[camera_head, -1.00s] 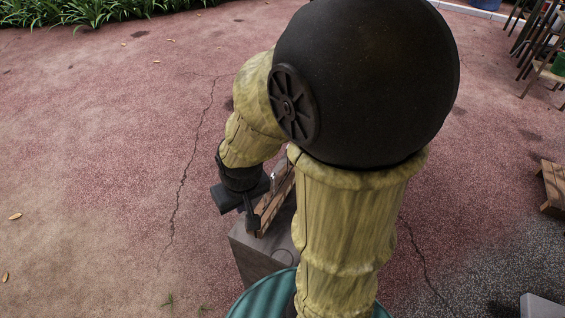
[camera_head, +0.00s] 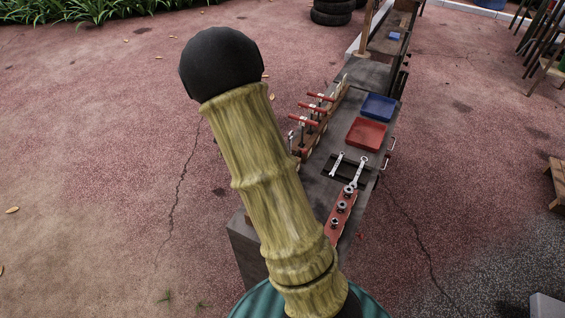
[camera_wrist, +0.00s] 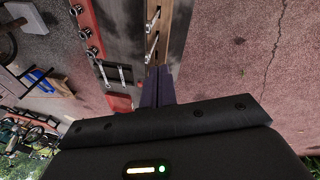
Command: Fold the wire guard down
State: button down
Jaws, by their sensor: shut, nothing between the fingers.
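I cannot pick out a wire guard in either view. In the head view my arm stands across the left near part of a long dark bench (camera_head: 372,150) and hides what lies behind it; my gripper is out of sight there. In the wrist view my gripper (camera_wrist: 157,74) is shut and empty, its two dark fingers together beside the bench's wooden rail (camera_wrist: 152,45). The same rail, a wooden rack with red-handled tools (camera_head: 312,118), runs along the bench's left edge in the head view.
On the bench are a blue tray (camera_head: 378,107), a red tray (camera_head: 366,134), two wrenches (camera_head: 357,172) and a red rail with sockets (camera_head: 341,212). Tyres (camera_head: 332,10) stand at the back. The reddish ground (camera_head: 90,130) to the left is open.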

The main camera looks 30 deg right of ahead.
jog(key=w+d+f+m+g+h+b, duration=0.2)
jog(key=w+d+f, duration=0.4)
jog(key=w, duration=0.3)
jog(key=m+h+b, duration=0.1)
jog(key=m, duration=0.1)
jog(key=shift+f+m+h, duration=0.3)
jog(key=shift+f+m, duration=0.05)
jog(key=shift+m, duration=0.05)
jog(key=x, duration=0.4)
jog(key=s+p+x, duration=0.1)
jog(key=x, duration=0.2)
jog(key=s+r+x, duration=0.1)
jog(key=x, duration=0.3)
jog(key=shift+s+d+f, duration=0.15)
jog(key=shift+d+f, duration=0.15)
jog(key=shift+d, duration=0.1)
jog(key=shift+s+d+f, duration=0.2)
jog(key=shift+s+d, duration=0.1)
jog(key=shift+s, duration=0.15)
jog(key=shift+s+d, duration=0.1)
jog(key=shift+d, duration=0.05)
